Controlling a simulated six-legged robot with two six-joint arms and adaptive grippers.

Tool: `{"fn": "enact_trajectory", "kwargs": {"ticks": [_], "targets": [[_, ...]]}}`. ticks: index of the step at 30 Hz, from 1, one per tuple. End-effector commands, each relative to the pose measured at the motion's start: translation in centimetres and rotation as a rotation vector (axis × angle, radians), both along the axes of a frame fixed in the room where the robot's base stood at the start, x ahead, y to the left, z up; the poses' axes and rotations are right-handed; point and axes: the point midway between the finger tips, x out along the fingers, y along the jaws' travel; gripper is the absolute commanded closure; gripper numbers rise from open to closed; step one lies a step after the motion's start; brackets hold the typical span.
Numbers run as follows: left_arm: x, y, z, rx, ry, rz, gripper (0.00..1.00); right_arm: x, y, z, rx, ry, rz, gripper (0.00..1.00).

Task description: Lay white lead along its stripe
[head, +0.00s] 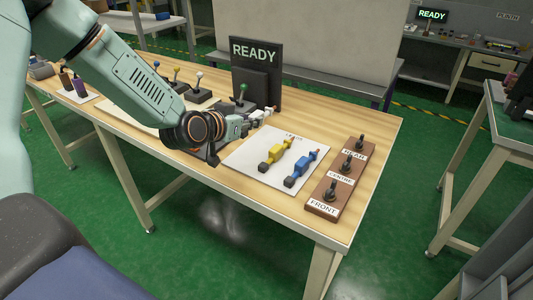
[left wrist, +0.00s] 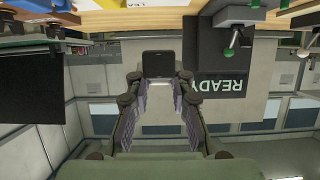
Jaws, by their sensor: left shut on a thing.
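My left gripper (head: 244,121) reaches in from the left over the far-left corner of the white mat (head: 238,160). It is shut on the white lead (head: 261,114), whose pale body and orange tip show just past the fingers. In the left wrist view the fingers (left wrist: 158,88) close around a dark square-ended piece (left wrist: 160,65); the white body is not clear there. A yellow lead (head: 275,154) and a blue lead (head: 302,167) lie side by side on the mat, slanting up to the right. The white lead's stripe is not clearly visible. My right gripper is not in view.
A brown block (head: 337,178) with several black knobs, labelled REAR, CENTRE and FRONT, stands right of the mat. A black READY sign (head: 256,53) stands behind the gripper. Several coloured-knob levers (head: 198,83) stand at the back left. The wooden table (head: 370,135) is bare at far right.

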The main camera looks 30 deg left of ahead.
Motion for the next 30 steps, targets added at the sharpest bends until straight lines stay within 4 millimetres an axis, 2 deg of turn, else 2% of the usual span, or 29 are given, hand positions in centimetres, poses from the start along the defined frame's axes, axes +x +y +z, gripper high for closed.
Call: {"fn": "enact_trajectory", "kwargs": {"ticks": [1,6,12,19,25,26,30], "targets": [[-0.1,0.0,-1.8,0.001,0.005,-0.003,1.00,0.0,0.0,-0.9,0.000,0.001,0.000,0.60],[-0.1,0.1,-4.3,0.001,0.003,-0.003,1.00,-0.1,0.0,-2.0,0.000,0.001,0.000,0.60],[0.0,0.1,-5.5,0.001,0.002,-0.001,1.00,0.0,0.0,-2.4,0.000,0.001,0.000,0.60],[0.0,0.0,-8.6,0.002,0.003,-0.002,1.00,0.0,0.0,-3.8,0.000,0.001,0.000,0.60],[0.0,-0.1,-8.5,-0.001,0.000,0.000,1.00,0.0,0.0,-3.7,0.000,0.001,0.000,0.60],[0.0,-0.1,-8.5,-0.001,0.001,0.000,0.78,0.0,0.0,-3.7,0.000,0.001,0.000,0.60],[0.0,-0.1,-8.5,-0.001,0.002,0.000,0.66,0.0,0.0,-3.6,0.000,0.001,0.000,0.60]]}}
